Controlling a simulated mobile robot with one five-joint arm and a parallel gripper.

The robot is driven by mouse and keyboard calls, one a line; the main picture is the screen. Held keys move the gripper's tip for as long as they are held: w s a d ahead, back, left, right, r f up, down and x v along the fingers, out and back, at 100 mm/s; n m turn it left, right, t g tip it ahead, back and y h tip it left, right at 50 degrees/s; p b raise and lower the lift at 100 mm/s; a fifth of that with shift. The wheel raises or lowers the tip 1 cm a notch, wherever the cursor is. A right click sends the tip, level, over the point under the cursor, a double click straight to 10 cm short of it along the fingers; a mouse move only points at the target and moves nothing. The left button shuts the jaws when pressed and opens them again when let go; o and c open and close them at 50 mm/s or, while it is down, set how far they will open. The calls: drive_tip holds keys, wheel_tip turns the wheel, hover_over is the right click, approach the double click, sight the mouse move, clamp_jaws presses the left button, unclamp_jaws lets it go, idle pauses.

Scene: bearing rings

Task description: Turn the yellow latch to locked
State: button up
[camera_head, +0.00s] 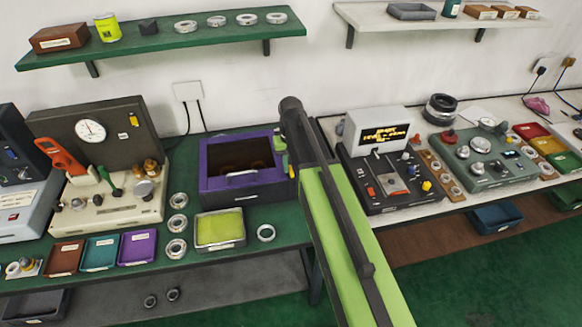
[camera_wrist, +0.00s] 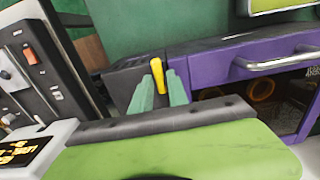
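The yellow latch (camera_wrist: 162,78) is a short upright lever in the wrist view, tilted a little. It is mounted on a dark block (camera_wrist: 125,82) at the left end of the purple-framed box (camera_wrist: 220,48). The two teal fingers of my gripper (camera_wrist: 162,82) stand on either side of the latch, with a small gap on the right; contact on the left cannot be told. In the head view the purple box (camera_head: 206,170) is on the green bench, and my gripper (camera_head: 283,157) is at its right side. My arm's end hides most of the latch there.
A silver handle (camera_wrist: 280,62) crosses the box front. A black device with a lit display (camera_head: 386,135) stands to the right of my arm.

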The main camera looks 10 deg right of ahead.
clamp_jaws()
drive_tip(key=shift+m, duration=0.3)
drive_tip(key=m, duration=0.3)
drive_tip(key=shift+a+m, duration=0.15)
drive_tip(key=shift+m, duration=0.15)
drive_tip(key=m, duration=0.4)
drive_tip(key=shift+w+a+m, duration=0.1)
drive_tip(key=shift+a+m, duration=0.1)
drive_tip(key=shift+m, duration=0.1)
drive_tip(key=m, duration=0.5)
drive_tip(key=shift+w+a, duration=0.1)
drive_tip(key=shift+w, duration=0.05)
drive_tip(key=shift+w+m, duration=0.1)
drive_tip(key=shift+m, duration=1.9)
